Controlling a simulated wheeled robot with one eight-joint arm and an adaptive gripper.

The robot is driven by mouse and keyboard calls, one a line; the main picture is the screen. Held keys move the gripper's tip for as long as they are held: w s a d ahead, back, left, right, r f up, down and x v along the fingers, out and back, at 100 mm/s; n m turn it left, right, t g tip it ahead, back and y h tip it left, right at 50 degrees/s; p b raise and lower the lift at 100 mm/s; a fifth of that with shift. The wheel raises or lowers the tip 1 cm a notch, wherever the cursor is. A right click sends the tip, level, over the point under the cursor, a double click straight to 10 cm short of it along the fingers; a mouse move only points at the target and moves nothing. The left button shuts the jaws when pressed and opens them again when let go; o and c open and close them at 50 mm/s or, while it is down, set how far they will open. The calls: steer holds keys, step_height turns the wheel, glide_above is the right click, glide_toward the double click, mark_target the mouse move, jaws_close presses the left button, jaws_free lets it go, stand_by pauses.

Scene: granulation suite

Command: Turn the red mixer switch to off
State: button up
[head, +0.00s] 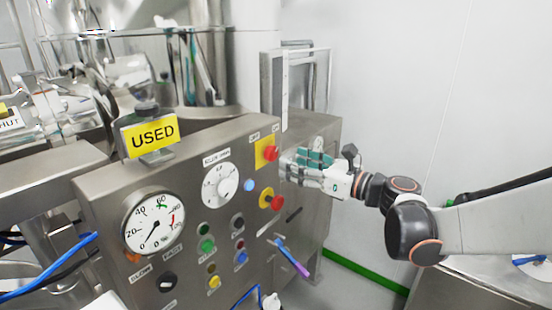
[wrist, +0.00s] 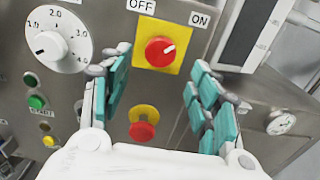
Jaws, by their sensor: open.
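The red mixer switch (wrist: 160,51) is a round knob on a square yellow plate (wrist: 172,26). Its white mark points up and right, toward the ON label (wrist: 199,19); the OFF label (wrist: 141,6) is at upper left. In the head view the switch (head: 270,153) is near the upper right of the steel panel (head: 125,185). My gripper (wrist: 159,62) is open, its teal-padded fingers left and right of the knob in the wrist view. In the head view my gripper (head: 287,164) is just right of the switch. I cannot tell if any finger touches the knob.
A red mushroom button on a yellow ring (wrist: 143,122) sits below the switch. A white dial knob (wrist: 52,45) is to its left, with a green button (wrist: 37,102) below. A gauge (head: 154,222) and a yellow USED sign (head: 149,135) are farther left.

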mark_target(274, 155)
steer(key=x, duration=0.6)
steer(key=shift+w+a+b, duration=0.25)
steer(key=shift+a+b, duration=0.1)
steer(key=c, duration=1.1)
